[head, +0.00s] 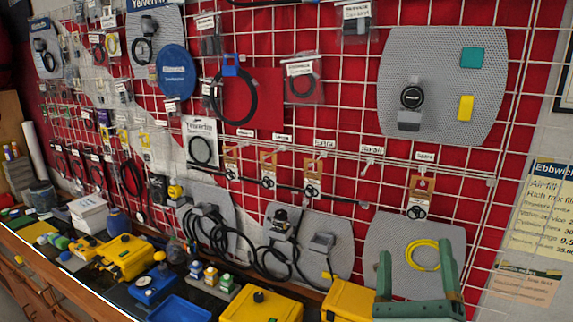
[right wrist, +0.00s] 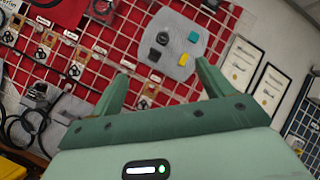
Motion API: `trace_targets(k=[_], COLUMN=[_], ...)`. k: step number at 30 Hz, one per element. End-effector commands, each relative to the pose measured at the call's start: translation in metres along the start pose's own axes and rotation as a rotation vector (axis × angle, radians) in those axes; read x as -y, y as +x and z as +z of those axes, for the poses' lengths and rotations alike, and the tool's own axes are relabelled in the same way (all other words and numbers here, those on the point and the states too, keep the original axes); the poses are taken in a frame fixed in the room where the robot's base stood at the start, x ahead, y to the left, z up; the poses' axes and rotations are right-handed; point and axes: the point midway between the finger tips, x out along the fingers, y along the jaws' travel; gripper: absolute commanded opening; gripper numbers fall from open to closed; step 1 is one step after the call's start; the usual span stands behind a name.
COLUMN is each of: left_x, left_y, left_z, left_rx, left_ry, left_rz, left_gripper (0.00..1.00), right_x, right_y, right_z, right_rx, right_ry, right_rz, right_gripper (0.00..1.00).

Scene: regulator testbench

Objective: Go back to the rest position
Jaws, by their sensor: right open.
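My right gripper (head: 417,282) shows at the lower right of the head view, green, with its two fingers pointing up and spread apart. It is open and nothing is between its fingers. Behind it is a grey panel with a coiled yellow hose (head: 423,254); I cannot tell the gap between them. In the right wrist view the open gripper (right wrist: 157,88) faces the wall grid, with a grey panel (right wrist: 188,22) beyond it. My left gripper is in neither view.
A red wall with a white wire grid (head: 345,186) carries tools, cables and grey panels. Below it a long bench holds yellow cases (head: 262,304), a blue tray (head: 178,309) and small bottles. Posters (head: 541,205) hang at the right.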

Motion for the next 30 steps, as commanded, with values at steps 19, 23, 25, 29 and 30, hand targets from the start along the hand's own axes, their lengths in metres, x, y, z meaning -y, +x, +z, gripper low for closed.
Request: trace_targets(k=[19, 23, 25, 29, 30], left_x=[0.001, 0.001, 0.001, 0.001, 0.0], left_y=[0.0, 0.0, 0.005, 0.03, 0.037], left_z=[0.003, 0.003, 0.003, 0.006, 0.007], left_rx=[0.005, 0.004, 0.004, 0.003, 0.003], left_ry=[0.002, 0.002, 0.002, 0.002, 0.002], left_rz=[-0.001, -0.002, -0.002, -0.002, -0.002], left_gripper=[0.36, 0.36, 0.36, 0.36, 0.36], right_x=[-0.083, -0.04, -0.027, -0.086, -0.102], right_y=[-0.216, -0.241, -0.256, -0.292, -0.304], right_z=[-0.167, -0.21, -0.23, -0.266, -0.277], right_rx=[1.304, -1.312, -1.262, -1.356, -1.383], right_ry=[-2.347, 2.284, 2.137, 2.128, 2.121], right_rz=[1.235, -1.408, -1.417, -1.447, -1.457], right_gripper=[0.79, 0.79, 0.79, 0.79, 0.79])
